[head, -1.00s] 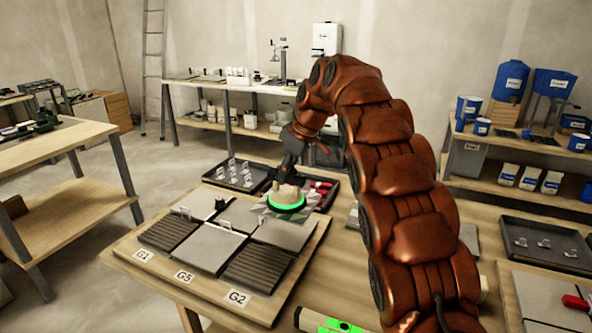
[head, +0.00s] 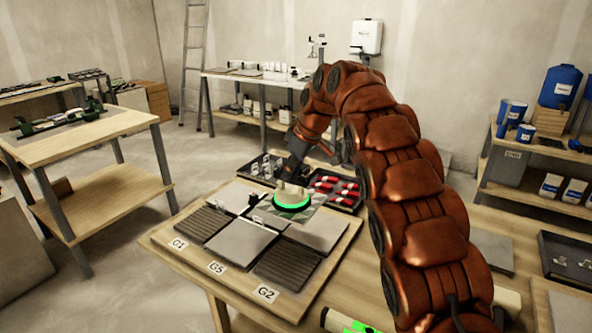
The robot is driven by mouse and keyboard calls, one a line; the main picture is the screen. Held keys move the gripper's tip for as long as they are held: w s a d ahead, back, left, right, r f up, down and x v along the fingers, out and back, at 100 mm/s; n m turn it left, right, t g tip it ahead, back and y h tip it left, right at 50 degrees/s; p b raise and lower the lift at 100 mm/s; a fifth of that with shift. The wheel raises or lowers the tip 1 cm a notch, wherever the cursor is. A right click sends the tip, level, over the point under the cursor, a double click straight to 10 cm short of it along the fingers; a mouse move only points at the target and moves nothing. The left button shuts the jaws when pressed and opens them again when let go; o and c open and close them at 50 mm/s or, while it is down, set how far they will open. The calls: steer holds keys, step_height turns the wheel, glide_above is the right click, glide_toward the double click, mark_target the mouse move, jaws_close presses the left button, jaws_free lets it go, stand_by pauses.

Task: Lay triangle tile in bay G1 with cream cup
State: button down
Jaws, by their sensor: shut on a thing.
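My gripper (head: 291,178) points down and is shut on the cream cup (head: 292,193), which has a glowing green ring at its base. A tile with a triangle pattern (head: 268,210) shows under the cup, above the back of the wooden board; whether it touches anything there I cannot tell. Bay G1 (head: 203,224) is at the board's left front, with a dark ribbed surface and no tile on it. Its label G1 (head: 180,244) is on the front edge. The cup and tile are to the right of and behind bay G1.
A plain grey tile (head: 240,244) lies behind label G5, beside ribbed bay G2 (head: 287,265). Small clips stand at the tile joints. Behind the board are a tray of clips (head: 262,168) and a tray with red pieces (head: 345,199).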

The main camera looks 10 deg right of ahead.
steer(key=w+a+p, duration=0.3)
steer(key=a+p, duration=0.8)
steer(key=a, duration=0.2)
steer(key=w+a+p, duration=0.3)
steer(key=a+p, duration=0.9)
steer(key=a, duration=0.2)
steer(key=shift+w+r, duration=0.15)
steer(key=shift+w, duration=0.05)
stand_by(0.5)
steer(key=shift+a, duration=0.1)
step_height(320, 180, down, 8)
steer(key=b, duration=0.6)
steer(key=shift+f, duration=0.25)
stand_by(3.3)
